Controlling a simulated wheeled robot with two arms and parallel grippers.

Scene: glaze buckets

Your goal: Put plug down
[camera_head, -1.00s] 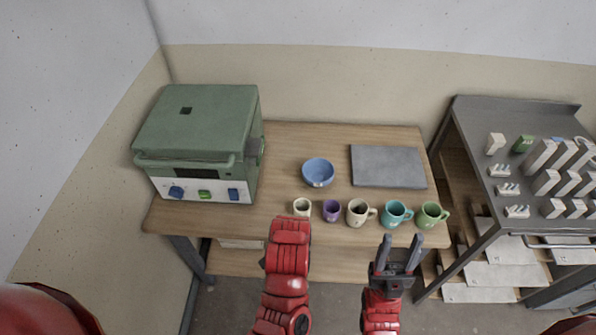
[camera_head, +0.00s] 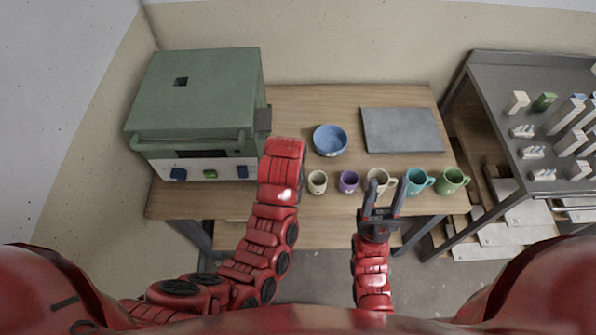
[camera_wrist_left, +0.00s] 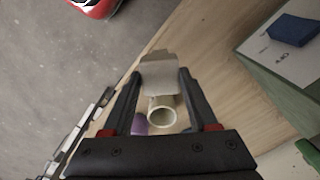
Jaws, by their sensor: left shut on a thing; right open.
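My left gripper (camera_wrist_left: 160,76) shows in the left wrist view, shut on a pale beige block, the plug (camera_wrist_left: 160,66), held between its fingertips. In the head view my left arm hides both the gripper and the plug; its wrist is over the table, left of the cups. My right gripper (camera_head: 384,198) is open and empty in front of the beige mug (camera_head: 381,178). The green kiln (camera_head: 195,95) stands on the left of the wooden table (camera_head: 300,105), with a dark square hole (camera_head: 181,82) in its top.
A cream cup (camera_head: 317,182), purple cup (camera_head: 348,181), teal mug (camera_head: 416,181) and green mug (camera_head: 453,181) line the front edge. A blue bowl (camera_head: 330,140) and grey slab (camera_head: 402,130) lie behind. A grey metal table (camera_head: 490,90) with small blocks stands right.

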